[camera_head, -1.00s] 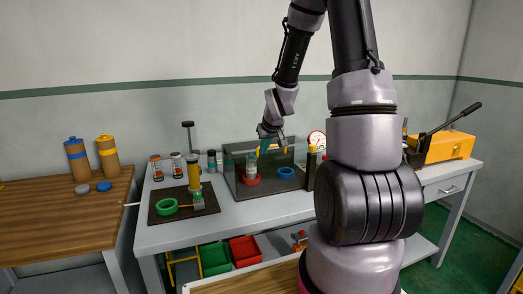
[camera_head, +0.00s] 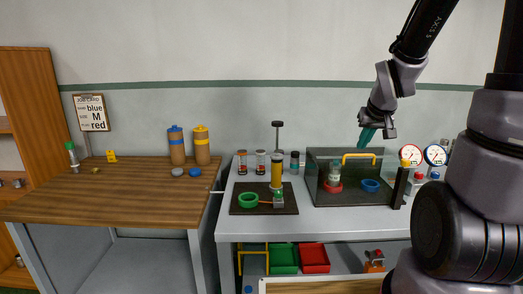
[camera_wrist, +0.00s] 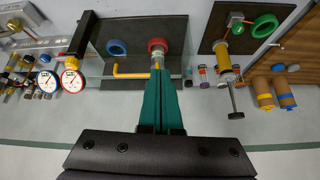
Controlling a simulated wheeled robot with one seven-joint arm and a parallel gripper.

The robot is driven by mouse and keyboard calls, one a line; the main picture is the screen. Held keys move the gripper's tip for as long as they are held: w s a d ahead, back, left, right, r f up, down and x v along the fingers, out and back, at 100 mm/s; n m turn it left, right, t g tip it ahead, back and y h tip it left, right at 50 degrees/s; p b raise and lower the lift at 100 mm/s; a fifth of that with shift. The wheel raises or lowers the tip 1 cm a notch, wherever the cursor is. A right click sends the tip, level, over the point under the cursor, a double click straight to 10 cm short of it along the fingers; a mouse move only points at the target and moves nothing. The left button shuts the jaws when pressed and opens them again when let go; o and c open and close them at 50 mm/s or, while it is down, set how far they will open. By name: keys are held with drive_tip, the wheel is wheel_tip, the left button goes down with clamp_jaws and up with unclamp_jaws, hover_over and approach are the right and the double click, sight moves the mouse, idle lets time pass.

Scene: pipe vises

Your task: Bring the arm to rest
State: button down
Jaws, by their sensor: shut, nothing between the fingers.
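My gripper (camera_head: 368,138) is raised above the dark glass-walled tank (camera_head: 335,195) on the grey workbench. In the wrist view its teal fingers (camera_wrist: 161,78) lie together, with nothing between them. Beneath it in the tank stand a red ring with a pale clear-sided cylinder (camera_head: 333,178) and a blue ring (camera_head: 370,185). The fingertips overlap the cylinder in the wrist view, but they appear apart from it in the head view. My arm reaches in from the upper right.
Gauges (camera_head: 434,154) stand right. A wooden table (camera_head: 120,198) with two capped brown cylinders is at left; open air surrounds the gripper.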

drive_tip(key=s+a+r+m+y, duration=0.1)
drive_tip(key=s+a+r, duration=0.2)
drive_tip(key=s+r, duration=0.4)
drive_tip(key=s+a+r+m+y, duration=0.1)
drive_tip(key=s+a+r, duration=0.1)
drive_tip(key=s+r, duration=0.6)
drive_tip(key=shift+s+a+r+m, duration=0.2)
drive_tip(key=shift+s+a+m, duration=0.15)
drive_tip(key=shift+s, duration=0.4)
